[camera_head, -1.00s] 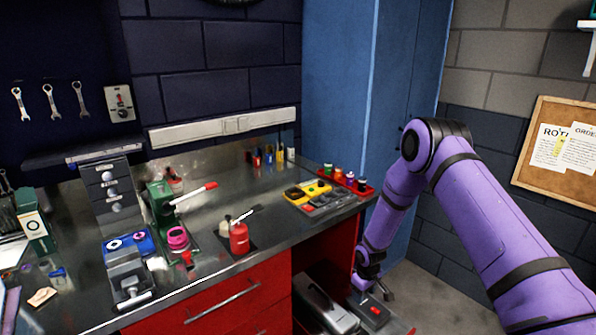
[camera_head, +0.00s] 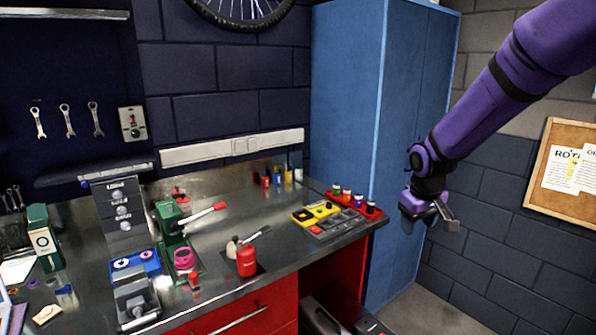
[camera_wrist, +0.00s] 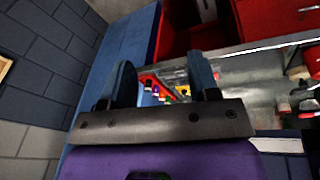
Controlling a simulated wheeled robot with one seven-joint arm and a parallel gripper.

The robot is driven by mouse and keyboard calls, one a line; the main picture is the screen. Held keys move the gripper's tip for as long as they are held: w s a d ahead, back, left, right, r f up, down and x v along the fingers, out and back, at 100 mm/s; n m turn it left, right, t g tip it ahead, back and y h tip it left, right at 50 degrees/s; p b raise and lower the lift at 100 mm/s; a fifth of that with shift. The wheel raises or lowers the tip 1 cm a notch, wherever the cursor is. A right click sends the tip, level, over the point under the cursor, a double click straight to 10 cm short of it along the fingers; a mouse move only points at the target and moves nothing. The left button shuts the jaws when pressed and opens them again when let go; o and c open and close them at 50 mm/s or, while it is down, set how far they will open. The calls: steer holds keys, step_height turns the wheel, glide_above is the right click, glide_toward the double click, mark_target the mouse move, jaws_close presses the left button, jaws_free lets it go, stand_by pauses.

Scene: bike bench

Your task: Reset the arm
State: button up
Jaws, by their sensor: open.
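My purple arm reaches in from the upper right in the head view. My gripper (camera_head: 447,212) hangs in the air in front of the blue cabinet, right of the workbench's right end, apart from both. In the wrist view my gripper (camera_wrist: 163,78) shows two dark fingers spread apart with nothing between them. Through the gap the far bench corner shows, with a red tray (camera_wrist: 150,82) of small coloured items. That red tray also shows in the head view (camera_head: 370,212), left of my gripper.
The metal workbench (camera_head: 290,245) holds a yellow-and-grey case (camera_head: 325,217), a red can (camera_head: 246,262), a green tool with a red handle (camera_head: 171,220) and a blue tray (camera_head: 135,263). The tall blue cabinet (camera_head: 345,110) stands behind. A corkboard (camera_head: 560,200) hangs at right.

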steer(key=s+d+r+m+t, duration=0.1)
steer(key=s+d+r+m, duration=0.1)
steer(key=s+r, duration=1.3)
steer(key=s+r+m+t+y, duration=0.1)
steer(key=s, duration=1.5)
steer(key=shift+s+a+r+m+t, duration=0.15)
steer(key=shift+s+m+t, duration=0.15)
steer(key=shift+s+m, duration=0.1)
